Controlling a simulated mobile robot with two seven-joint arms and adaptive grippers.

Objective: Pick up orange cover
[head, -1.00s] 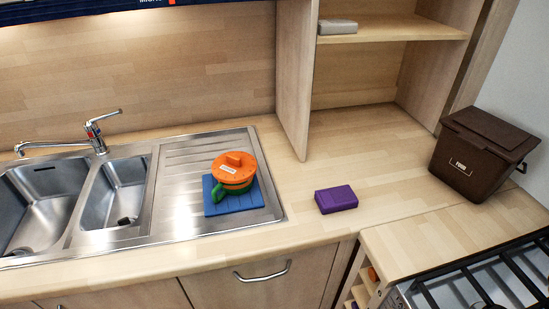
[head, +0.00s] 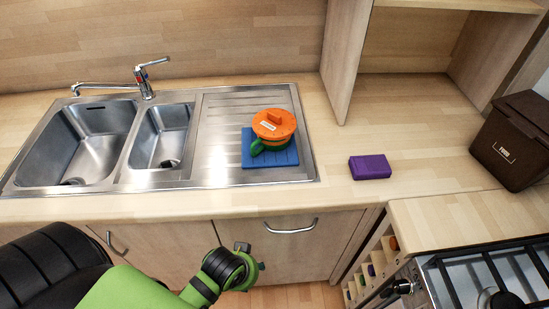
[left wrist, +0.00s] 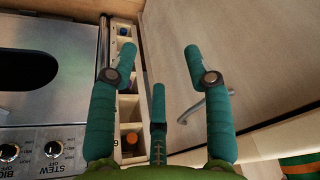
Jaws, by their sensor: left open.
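The orange cover (head: 273,123) is a round lid with a raised block handle and a pale label. It sits on a green pot (head: 262,149), which stands on a blue mat (head: 290,156) on the sink's ribbed drainboard. My left gripper (head: 243,265) is in front of the cabinet doors, below the counter edge and well apart from the cover. In the left wrist view, the left gripper (left wrist: 160,60) has its teal fingers spread with nothing between them. The cover is not clearly seen there. My right gripper is not in view.
A purple block (head: 369,167) lies on the counter right of the drainboard. A brown bin (head: 512,140) stands farther right, behind the stove (head: 490,270). A tap (head: 146,80) rises behind the two basins. The cabinet handle (head: 291,227) is near my left gripper.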

